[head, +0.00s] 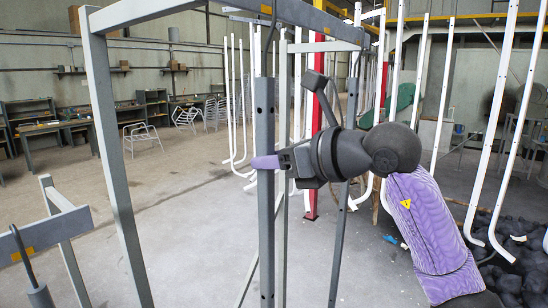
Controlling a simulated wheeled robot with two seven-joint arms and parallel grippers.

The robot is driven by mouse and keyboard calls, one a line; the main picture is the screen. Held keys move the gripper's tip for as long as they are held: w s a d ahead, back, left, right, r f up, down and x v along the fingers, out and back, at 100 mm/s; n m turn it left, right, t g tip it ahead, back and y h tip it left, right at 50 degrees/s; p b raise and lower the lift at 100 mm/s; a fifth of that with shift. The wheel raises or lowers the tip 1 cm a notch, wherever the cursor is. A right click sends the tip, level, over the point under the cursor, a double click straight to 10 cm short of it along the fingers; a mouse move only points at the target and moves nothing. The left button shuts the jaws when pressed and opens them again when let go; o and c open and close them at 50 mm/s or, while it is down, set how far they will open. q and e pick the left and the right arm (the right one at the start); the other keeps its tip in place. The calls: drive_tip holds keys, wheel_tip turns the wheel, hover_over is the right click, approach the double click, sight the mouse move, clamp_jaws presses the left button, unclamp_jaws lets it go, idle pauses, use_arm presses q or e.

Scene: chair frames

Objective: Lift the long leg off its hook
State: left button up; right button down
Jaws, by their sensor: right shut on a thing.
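A purple fingertip shows across the bar; the other finger is hidden. I cannot tell whether the leg's weight still rests on the hook. My left gripper is not in view.
The grey rack (112,150) frames the leg, with an upright to its left and others just behind it. White bent tubes (490,130) hang at right. Chair frames (142,136) and shelves stand far back; the floor between is clear.

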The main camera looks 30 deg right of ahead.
drive_tip(key=shift+r+p, duration=1.1)
drive_tip(key=shift+r, duration=0.15)
drive_tip(key=shift+s, duration=0.1)
idle(0.6)
drive_tip(key=shift+s+d, duration=0.15)
drive_tip(key=shift+s+d+b, duration=0.25)
drive_tip(key=shift+s+b, duration=0.35)
drive_tip(key=shift+s+d+b, duration=0.2)
drive_tip(key=shift+s+b, duration=0.35)
drive_tip(key=b+v, duration=0.2)
drive_tip(key=v, duration=0.3)
drive_tip(key=shift+f, duration=0.15)
drive_tip(key=shift+s+d, duration=0.1)
idle(0.4)
